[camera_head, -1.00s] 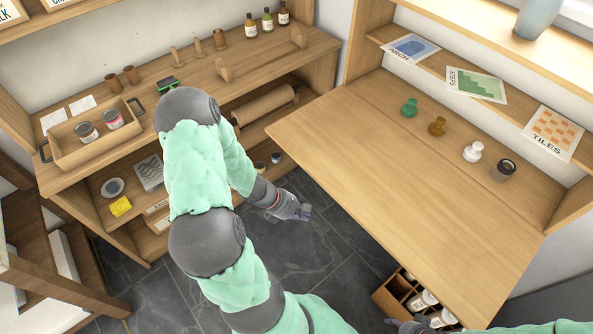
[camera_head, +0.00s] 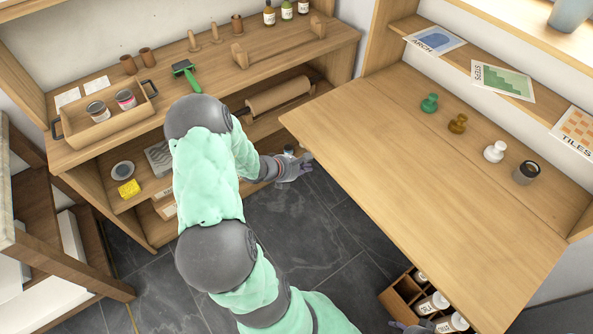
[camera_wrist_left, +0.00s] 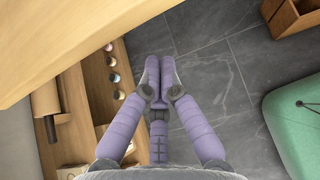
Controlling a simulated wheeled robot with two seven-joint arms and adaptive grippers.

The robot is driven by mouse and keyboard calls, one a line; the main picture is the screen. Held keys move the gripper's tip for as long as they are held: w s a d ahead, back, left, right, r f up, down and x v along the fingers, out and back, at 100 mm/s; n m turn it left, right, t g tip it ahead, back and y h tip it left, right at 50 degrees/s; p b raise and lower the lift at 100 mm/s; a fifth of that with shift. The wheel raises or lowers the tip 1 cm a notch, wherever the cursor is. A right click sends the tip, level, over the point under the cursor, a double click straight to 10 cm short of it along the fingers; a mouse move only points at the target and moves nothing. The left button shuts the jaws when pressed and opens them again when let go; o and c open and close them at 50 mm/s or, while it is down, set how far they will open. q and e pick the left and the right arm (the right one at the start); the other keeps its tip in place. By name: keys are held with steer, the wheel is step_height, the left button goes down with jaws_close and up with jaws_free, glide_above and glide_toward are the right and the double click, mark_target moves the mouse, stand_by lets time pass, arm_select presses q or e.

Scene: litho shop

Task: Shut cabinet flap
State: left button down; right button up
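The cabinet flap (camera_head: 420,185) is a wide pale wooden panel, folded down and lying level in front of the cabinet on the right. My left gripper (camera_head: 306,160) is close to the flap's left edge, near its far-left corner, seemingly lower than the panel. In the left wrist view, the flap's wood (camera_wrist_left: 75,35) fills the upper left, and the purple fingers (camera_wrist_left: 160,68) are together with nothing between them. My right gripper (camera_head: 405,326) barely shows at the bottom edge, and its fingers cannot be made out.
Print cards (camera_head: 503,80) lie on the shelf above. A bottle crate (camera_head: 400,297) sits below the flap. A workbench (camera_head: 215,75) stands left. Dark floor (camera_head: 300,235) is clear between.

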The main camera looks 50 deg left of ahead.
arm_select(q)
steer(key=shift+w+d+r, duration=0.1)
steer(key=shift+w+r, duration=0.35)
steer(key=shift+r, duration=0.25)
steer(key=shift+w+r, duration=0.4)
steer(key=shift+r, duration=0.3)
